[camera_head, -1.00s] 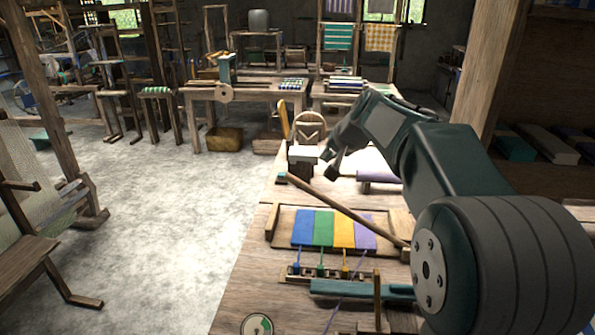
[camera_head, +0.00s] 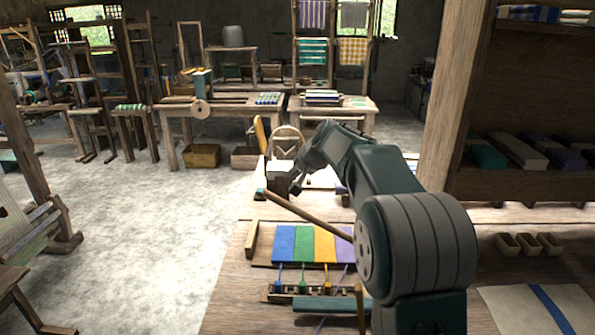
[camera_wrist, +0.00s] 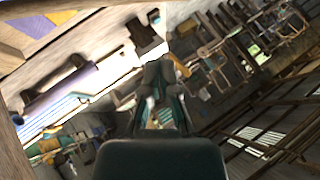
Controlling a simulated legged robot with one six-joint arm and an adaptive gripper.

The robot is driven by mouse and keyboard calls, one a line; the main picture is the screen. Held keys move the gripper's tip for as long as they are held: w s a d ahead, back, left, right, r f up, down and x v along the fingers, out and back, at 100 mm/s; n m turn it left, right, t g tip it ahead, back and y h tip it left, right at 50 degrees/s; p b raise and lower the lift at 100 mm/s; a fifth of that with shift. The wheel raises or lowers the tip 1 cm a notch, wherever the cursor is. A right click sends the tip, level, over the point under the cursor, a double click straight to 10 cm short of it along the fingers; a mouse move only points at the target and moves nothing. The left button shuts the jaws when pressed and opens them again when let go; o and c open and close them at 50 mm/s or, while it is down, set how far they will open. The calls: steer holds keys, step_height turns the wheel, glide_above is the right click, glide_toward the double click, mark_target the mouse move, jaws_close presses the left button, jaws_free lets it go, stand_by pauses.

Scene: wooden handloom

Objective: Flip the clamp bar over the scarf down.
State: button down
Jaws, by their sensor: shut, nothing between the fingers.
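The striped scarf (camera_head: 314,245), in blue, green, yellow and purple, lies flat on a wooden board on the workbench in the head view. The clamp bar (camera_head: 305,213) is a long wooden rod with a teal tip, raised at a slant from its right end beside the scarf; my arm hides that end. My gripper (camera_head: 292,188) is shut and empty, just right of the bar's raised tip, with a small gap seeming to show. In the wrist view my gripper (camera_wrist: 158,84) points away from the scarf, whose yellow and purple stripes (camera_wrist: 45,20) show at the top left.
A rack with small colored pegs (camera_head: 303,290) and a teal bar (camera_head: 335,304) lie in front of the scarf. Small bins (camera_head: 528,244) and a white cloth with a blue stripe (camera_head: 540,308) lie at right. A wooden post (camera_head: 448,100) stands behind them. Open floor lies left.

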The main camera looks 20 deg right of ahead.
mark_target(280, 199)
steer(key=x, duration=0.5)
steer(key=a+f, duration=0.2)
steer(key=shift+s+f, duration=0.15)
steer(key=shift+f, duration=0.15)
steer(key=shift+a+f, duration=0.1)
steer(key=shift+f, duration=0.1)
